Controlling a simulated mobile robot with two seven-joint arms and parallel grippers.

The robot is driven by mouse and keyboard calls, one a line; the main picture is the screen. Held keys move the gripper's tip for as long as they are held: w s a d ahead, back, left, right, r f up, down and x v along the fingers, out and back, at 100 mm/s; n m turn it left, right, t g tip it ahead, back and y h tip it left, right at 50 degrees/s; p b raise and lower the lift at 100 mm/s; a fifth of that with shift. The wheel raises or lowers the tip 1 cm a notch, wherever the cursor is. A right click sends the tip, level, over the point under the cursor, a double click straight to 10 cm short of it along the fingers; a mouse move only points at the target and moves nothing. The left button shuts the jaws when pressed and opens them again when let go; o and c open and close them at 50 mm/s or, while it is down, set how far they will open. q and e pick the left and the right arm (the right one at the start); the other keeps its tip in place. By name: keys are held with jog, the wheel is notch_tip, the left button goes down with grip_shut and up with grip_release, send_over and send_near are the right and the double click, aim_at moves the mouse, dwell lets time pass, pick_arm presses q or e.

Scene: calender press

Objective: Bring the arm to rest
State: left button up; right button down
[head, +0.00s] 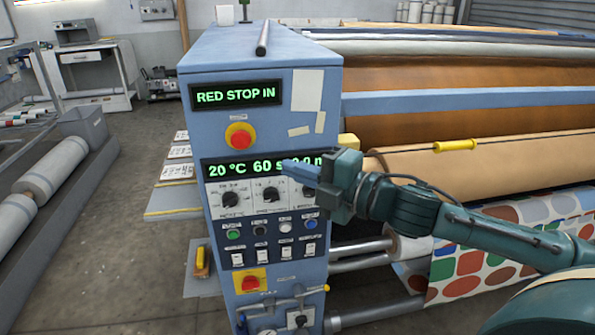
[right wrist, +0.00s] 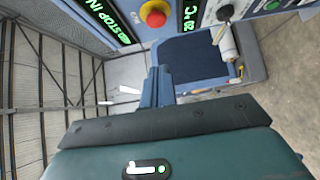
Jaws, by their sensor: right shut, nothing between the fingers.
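My right arm comes in from the right in the head view. Its gripper (head: 301,173) is shut and empty, in front of the control cabinet (head: 262,60), and covers part of the lower display and a dial. In the right wrist view the closed fingers (right wrist: 160,88) show at the middle, with nothing between them. The cabinet's upper display (head: 236,95) reads "RED STOP IN" in green. A red stop button (head: 240,136) on a yellow base sits below it. The lower display (head: 255,165) reads 20 °C and 60, the rest partly hidden. My left gripper does not show.
Calender rollers (head: 450,105) and a patterned fabric (head: 480,255) lie to the right, behind my arm. A second red button (head: 250,281) is low on the cabinet. Rolls (head: 55,170) lie on a rack at the left. The floor (head: 110,240) between rack and cabinet is mostly clear.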

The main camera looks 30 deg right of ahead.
jog(key=s+a+f+m+g+h+p, duration=0.1)
jog(key=s+a+f+m+h, duration=0.15)
jog(key=f+m, duration=0.55)
jog(key=s+a+f+m+g+h+p, duration=0.1)
jog(key=s+f+m+p, duration=0.3)
jog(key=f, duration=0.9)
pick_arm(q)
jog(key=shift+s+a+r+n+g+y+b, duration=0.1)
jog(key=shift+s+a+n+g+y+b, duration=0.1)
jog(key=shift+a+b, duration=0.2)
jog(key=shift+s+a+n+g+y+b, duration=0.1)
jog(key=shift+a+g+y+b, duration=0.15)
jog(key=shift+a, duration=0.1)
pick_arm(e)
jog(key=s+a+f+m+g+h, duration=0.2)
jog(key=s+a+f+m, duration=0.3)
jog(key=s+f+m, duration=0.3)
jog(key=s+f+g, duration=0.1)
jog(key=s+f, duration=0.2)
jog(key=f, duration=0.1)
jog(key=shift+a+m, duration=0.2)
jog(key=shift+m, duration=0.2)
